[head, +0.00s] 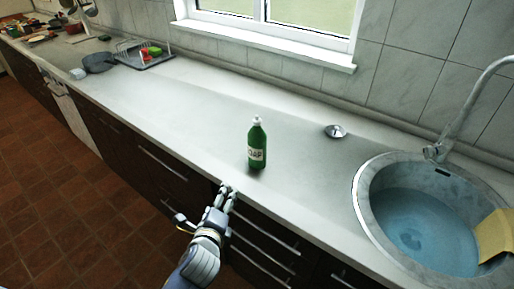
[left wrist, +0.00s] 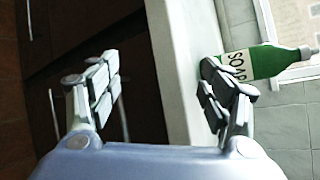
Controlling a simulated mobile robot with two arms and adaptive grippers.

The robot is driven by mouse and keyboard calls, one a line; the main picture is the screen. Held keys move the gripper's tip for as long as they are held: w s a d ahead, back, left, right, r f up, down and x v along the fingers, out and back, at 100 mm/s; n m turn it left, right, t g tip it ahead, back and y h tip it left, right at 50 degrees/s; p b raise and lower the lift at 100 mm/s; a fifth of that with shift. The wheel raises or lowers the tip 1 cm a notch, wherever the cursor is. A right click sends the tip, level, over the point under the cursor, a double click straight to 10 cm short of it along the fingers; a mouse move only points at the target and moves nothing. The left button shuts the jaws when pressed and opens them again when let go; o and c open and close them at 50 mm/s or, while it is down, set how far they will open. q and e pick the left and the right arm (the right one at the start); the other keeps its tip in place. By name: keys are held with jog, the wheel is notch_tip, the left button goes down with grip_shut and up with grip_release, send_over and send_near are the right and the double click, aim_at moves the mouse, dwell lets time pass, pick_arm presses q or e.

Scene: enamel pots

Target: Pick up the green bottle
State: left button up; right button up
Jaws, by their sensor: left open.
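The green bottle (head: 257,143) has a white cap and a pale label and stands upright on the counter near its front edge. My left gripper (head: 228,190) is at the counter's front edge, in front of the bottle and a little to its left, apart from it. In the left wrist view the gripper (left wrist: 160,66) is open with nothing between its fingers. There the bottle (left wrist: 262,62) appears sideways, behind the right-hand finger, which hides part of it. My right gripper is not in view.
The counter (head: 190,105) is clear around the bottle. A sink (head: 420,225) with water and a yellow cloth-like item (head: 495,236) is at right. A small metal lid-like piece (head: 335,131) lies behind. A dish rack (head: 145,55) and a dark pan (head: 99,62) stand far left.

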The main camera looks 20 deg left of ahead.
aim_at(255, 154)
pick_arm(q)
jog(key=w+d+r+m+t+h, duration=0.1)
jog(key=w+r+m, duration=0.1)
jog(key=m, duration=0.2)
jog(key=w+d+r+m+t+h, duration=0.1)
jog(key=w+d+r+m+t, duration=0.1)
jog(key=m, duration=0.3)
jog(key=w+d+r+m+t, duration=0.1)
jog(key=w+d+r+m, duration=0.1)
jog(key=w+m, duration=0.1)
jog(key=shift+r+m+t+h, duration=0.1)
jog(key=shift+m+t+h, duration=0.25)
jog(key=shift+m, duration=0.45)
jog(key=shift+w+d+r+m+h, duration=0.15)
jog(key=shift+w+d+m+h, duration=0.15)
jog(key=shift+m, duration=0.2)
jog(key=shift+w+d, duration=0.1)
jog(key=shift+w, duration=0.15)
jog(key=w, duration=0.5)
jog(key=shift+w+a+f+p, duration=0.15)
jog(key=shift+w+p, duration=0.1)
jog(key=shift+w, duration=1.05)
jog(key=shift+w+a+f+p, duration=0.1)
jog(key=shift+w+p, duration=0.1)
jog(key=shift+w, duration=1.1)
jog(key=shift+r, duration=0.1)
jog(key=c, duration=1.4)
